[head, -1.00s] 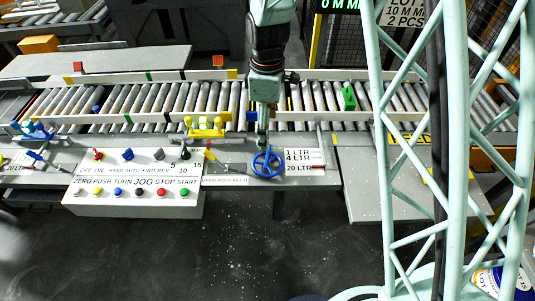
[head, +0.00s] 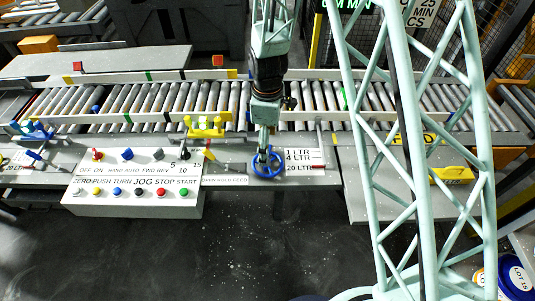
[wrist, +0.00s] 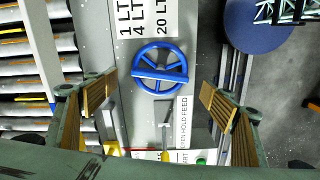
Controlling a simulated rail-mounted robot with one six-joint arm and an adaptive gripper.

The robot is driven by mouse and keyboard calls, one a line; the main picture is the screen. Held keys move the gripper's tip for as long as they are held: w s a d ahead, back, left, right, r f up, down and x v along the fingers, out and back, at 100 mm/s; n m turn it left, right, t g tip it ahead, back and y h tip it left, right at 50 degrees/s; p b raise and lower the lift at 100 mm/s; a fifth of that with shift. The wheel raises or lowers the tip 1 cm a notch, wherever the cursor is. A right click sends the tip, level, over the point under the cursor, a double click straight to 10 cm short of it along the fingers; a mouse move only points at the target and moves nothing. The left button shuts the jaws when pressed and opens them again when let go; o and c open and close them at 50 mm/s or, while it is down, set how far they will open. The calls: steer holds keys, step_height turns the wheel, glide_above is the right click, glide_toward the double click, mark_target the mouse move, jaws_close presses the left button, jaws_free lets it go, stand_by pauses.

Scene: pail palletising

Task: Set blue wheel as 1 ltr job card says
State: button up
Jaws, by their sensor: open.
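The blue wheel (head: 268,163) lies on the grey panel, left of a white label (head: 302,158) reading 1 LTR, 4 LTR, 20 LTR. In the wrist view the wheel (wrist: 160,68) shows a round rim with a blue bar across it; the label (wrist: 145,18) is above it. My gripper (head: 264,150) hangs pointing down over the wheel's far part. In the wrist view my gripper (wrist: 155,90) is open and empty, its fingers wide apart on either side of the wheel. I cannot tell its height above the wheel. No 1 ltr job card is readable.
A button panel (head: 133,199) stands left, with a yellow handle piece (head: 205,127) behind it. A roller conveyor (head: 190,98) runs behind. My pale lattice structure partly hides a sign (head: 425,12) and yellow box (head: 452,175). A lever (wrist: 166,112) lies near the wheel.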

steer(key=shift+f, duration=2.4)
steer(key=c, duration=0.8)
